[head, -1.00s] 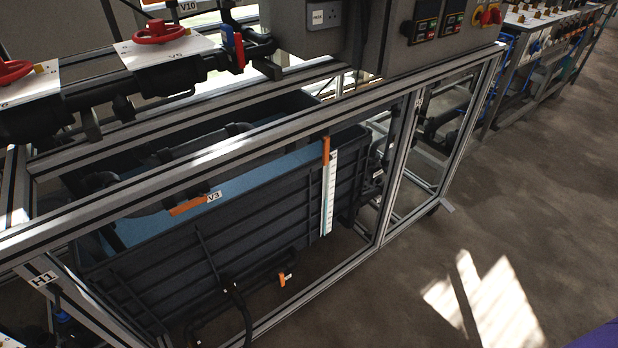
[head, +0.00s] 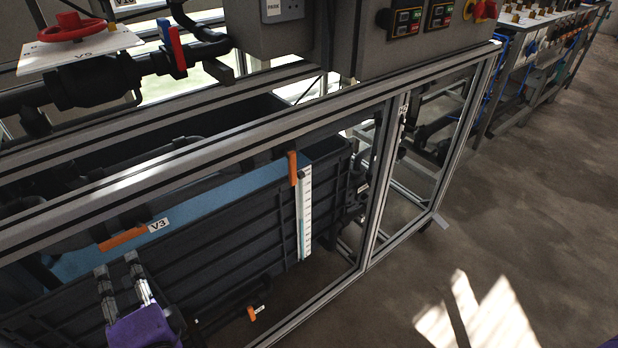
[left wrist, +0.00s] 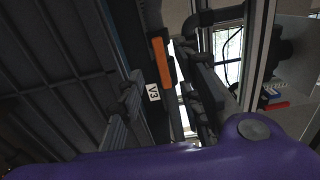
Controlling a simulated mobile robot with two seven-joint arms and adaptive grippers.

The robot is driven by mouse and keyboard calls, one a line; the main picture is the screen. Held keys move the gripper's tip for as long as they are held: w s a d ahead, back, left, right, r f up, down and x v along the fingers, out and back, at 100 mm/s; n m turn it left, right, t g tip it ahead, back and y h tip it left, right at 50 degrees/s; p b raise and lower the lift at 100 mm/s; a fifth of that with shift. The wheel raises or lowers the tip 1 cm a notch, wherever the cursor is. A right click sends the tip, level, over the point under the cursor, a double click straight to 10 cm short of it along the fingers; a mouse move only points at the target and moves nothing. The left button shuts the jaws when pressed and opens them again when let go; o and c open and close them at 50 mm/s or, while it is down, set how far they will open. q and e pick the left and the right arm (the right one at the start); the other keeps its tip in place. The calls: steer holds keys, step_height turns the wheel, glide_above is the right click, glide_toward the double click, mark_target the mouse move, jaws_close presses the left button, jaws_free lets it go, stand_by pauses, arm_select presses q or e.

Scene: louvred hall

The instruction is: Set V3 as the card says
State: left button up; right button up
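The V3 valve's orange handle (head: 123,238) lies beside its white V3 label (head: 158,224) at the tank's near rim. My left gripper (head: 117,266) is below the handle in the head view, in front of the tank wall, its two dark fingers apart and empty. In the left wrist view the orange handle (left wrist: 161,62) and V3 label (left wrist: 154,93) show ahead, between the gripper's fingers (left wrist: 163,75). I see no contact with the handle. No readable card shows.
A metal frame rail (head: 240,150) crosses above the tank (head: 220,235). Another orange handle (head: 293,168) stands upright by a white level scale (head: 304,215). A small orange handle (head: 252,313) sits low. A red handwheel (head: 70,27) is at upper left. Floor at right is clear.

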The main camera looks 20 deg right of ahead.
mark_target(115, 244)
arm_select(q)
steer(key=shift+p+x, duration=0.4)
steer(key=shift+x, duration=4.1)
steer(key=shift+d, duration=0.1)
jaws_close()
